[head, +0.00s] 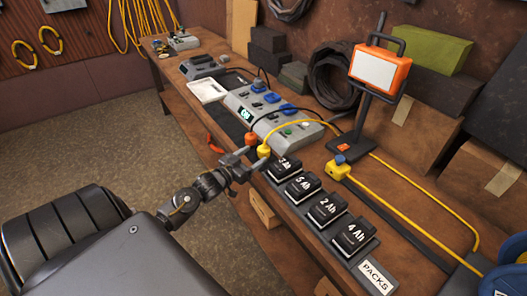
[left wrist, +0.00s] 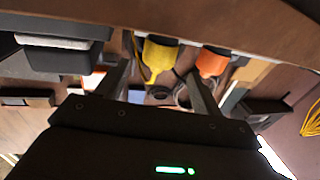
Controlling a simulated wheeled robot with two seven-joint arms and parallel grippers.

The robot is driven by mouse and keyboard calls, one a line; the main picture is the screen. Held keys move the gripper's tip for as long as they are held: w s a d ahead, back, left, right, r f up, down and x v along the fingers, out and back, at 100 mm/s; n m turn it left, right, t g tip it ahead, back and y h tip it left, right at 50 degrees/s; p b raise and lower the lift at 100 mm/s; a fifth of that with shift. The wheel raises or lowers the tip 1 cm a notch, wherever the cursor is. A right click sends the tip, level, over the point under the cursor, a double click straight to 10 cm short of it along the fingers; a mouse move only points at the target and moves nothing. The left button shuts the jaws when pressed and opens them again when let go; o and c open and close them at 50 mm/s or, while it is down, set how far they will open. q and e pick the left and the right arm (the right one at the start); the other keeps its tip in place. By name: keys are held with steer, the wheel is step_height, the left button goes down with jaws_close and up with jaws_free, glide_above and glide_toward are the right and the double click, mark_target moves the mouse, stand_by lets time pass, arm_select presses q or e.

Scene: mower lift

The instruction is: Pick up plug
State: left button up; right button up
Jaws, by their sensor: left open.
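A yellow plug (head: 263,151) and an orange plug (head: 251,139) sit side by side at the workbench's front edge, each with a cable running back. My left gripper (head: 252,158) is right at them, just in front of the edge, its jaws open. I cannot tell whether a finger touches either plug. My right gripper is not in view.
A grey charging station (head: 270,110) with a lit display stands behind the plugs on the workbench (head: 190,85). Several black battery packs (head: 325,208) line the front edge to the right.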

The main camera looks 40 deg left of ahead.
mark_target(259, 152)
arm_select(q)
steer(key=shift+w, duration=0.6)
steer(key=w, duration=0.1)
steer(key=w+p, duration=0.1)
steer(key=w, duration=0.2)
steer(key=shift+d+r+p, duration=0.2)
steer(key=shift+d+p, duration=0.15)
steer(key=shift+w+f, duration=0.15)
steer(key=shift+w, duration=0.4)
steer(key=shift+c, duration=0.5)
steer(key=c, duration=1)
